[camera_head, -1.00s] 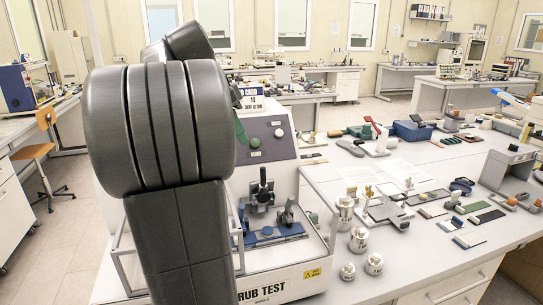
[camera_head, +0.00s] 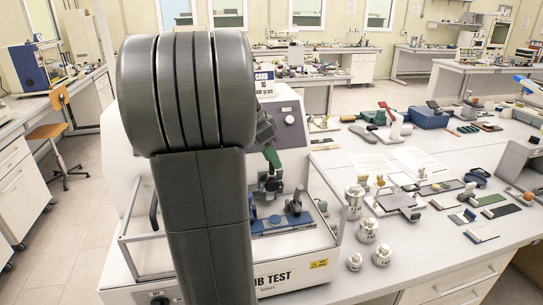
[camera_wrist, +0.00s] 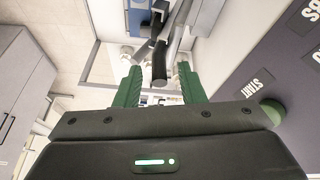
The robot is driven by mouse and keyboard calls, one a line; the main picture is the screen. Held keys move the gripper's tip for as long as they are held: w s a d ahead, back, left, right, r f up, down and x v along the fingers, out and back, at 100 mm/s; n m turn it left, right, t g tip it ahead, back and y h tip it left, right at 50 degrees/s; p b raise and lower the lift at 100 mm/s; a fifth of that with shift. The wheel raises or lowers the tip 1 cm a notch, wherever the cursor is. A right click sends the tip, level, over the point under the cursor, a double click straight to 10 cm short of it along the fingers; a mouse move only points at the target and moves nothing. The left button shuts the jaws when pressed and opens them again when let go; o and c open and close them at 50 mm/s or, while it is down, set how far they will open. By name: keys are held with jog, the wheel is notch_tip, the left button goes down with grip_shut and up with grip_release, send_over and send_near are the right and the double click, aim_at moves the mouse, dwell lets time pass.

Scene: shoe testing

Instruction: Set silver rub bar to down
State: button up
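The rub test machine (camera_head: 290,270) stands on the bench, with a blue fixture (camera_head: 283,222) and dark upright parts (camera_head: 271,180) inside its clear-sided front. In the wrist view, a dark cylindrical grip (camera_wrist: 159,66) with grey metal bars (camera_wrist: 178,32) beyond it lies between my fingers. I cannot tell for sure which bar is the silver rub bar. My gripper (camera_wrist: 158,78) is open, its green fingers apart on either side of the grip, with no clear contact. In the head view a green finger (camera_head: 272,157) shows above the dark parts; my arm hides the machine's left part.
A dark panel with a START label (camera_wrist: 257,87) and a green button (camera_wrist: 271,111) is close right of my gripper in the wrist view. Metal weights (camera_head: 367,230) stand right of the machine. A clear side frame (camera_head: 325,205) bounds the machine's right.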

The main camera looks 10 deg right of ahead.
jog(key=shift+d+f, duration=0.2)
jog(key=shift+f, duration=0.2)
jog(key=shift+c, duration=0.3)
grip_shut()
jog(key=shift+f, duration=0.1)
